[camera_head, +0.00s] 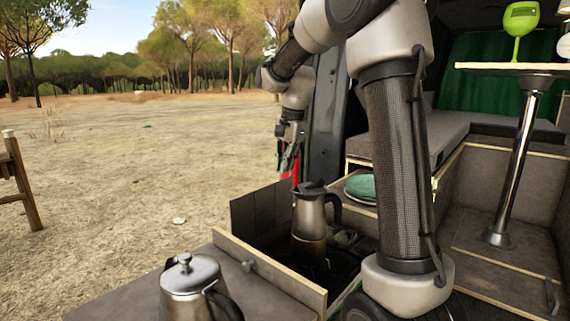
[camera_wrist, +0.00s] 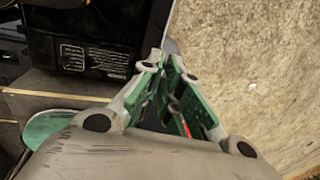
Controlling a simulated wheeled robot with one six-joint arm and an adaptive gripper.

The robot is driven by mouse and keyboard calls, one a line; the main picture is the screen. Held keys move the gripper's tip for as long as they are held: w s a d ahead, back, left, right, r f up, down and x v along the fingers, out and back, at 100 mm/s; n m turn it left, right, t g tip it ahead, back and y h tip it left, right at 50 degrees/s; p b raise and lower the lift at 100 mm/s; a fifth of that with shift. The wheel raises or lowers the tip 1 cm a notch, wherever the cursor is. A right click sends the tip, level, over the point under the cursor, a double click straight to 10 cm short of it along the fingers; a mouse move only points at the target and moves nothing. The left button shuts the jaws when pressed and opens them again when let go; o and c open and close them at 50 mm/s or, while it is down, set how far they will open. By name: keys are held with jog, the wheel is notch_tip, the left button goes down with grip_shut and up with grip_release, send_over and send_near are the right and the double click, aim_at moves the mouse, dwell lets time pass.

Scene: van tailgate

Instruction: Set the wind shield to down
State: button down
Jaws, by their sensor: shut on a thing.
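The wind shield (camera_head: 262,212) is a dark flat panel standing upright along the left, outer side of the stove box in the head view. My gripper (camera_head: 289,172) points down at the far end of its top edge, beside the van's rear corner. In the wrist view my gripper's green-padded fingers (camera_wrist: 174,62) are closed together. A thin grey edge shows between the tips, apparently the shield's, though most of the panel is hidden there by the fingers.
A metal pot (camera_head: 309,222) with a dark handle stands on the stove, close to the shield. A steel kettle (camera_head: 190,288) stands on the front surface. A green plate (camera_head: 361,187) lies behind the stove. Open sandy ground (camera_head: 130,190) is at left.

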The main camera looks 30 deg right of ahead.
jog(key=c, duration=2.1)
grip_release()
notch_tip(320, 180, down, 6)
jog(key=shift+r, duration=0.15)
jog(key=o, duration=0.5)
jog(key=shift+r, duration=0.1)
notch_tip(320, 180, up, 12)
send_over(284, 185)
jog(key=s+d, duration=0.1)
jog(key=s, duration=0.1)
jog(key=shift+s, duration=0.2)
jog(key=shift+s, duration=0.1)
